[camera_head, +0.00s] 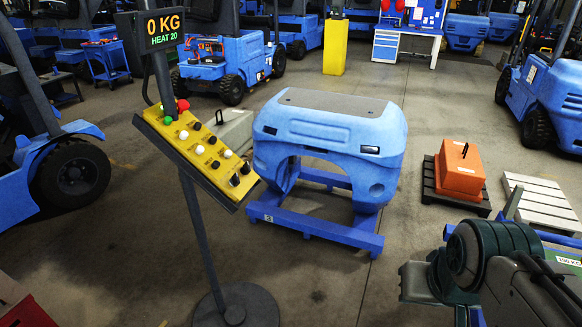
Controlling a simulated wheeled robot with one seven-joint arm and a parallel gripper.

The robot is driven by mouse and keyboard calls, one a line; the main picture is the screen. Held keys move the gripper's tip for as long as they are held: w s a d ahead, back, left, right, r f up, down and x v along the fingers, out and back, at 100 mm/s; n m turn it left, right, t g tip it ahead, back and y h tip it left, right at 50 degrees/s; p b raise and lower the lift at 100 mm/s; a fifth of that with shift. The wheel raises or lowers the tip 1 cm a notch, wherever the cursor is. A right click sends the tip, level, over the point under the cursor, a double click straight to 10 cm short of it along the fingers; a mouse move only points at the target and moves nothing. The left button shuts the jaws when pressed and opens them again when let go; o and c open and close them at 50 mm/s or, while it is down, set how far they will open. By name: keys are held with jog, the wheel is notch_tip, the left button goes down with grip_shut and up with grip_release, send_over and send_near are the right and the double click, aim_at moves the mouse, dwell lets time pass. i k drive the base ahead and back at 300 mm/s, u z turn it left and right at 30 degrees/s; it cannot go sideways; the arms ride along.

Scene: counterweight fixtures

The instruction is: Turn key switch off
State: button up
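A tilted yellow control panel (196,146) stands on a dark post left of centre. It carries a red button (183,105), a green button (168,121), several white buttons and several black knobs. Two larger black knobs, a lower one (234,180) and one at the corner (245,168), sit at its lower right end. I cannot tell from here which knob is the key switch or how it is turned. A display (162,30) above the panel reads "0 KG" and "HEAT 20". My arm shows at the lower right, well apart from the panel. No gripper fingers are visible.
A blue counterweight (330,128) rests on a blue stand (315,229) right of the panel. The post has a round base (252,304). An orange block (460,170) sits on a dark pallet, beside a pale pallet (540,202). Forklifts stand around. Floor between panel and arm is clear in front.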

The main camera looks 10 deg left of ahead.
aim_at(235, 181)
jog(key=z, duration=0.1)
jog(key=i, duration=1.45)
jog(key=u, duration=2.1)
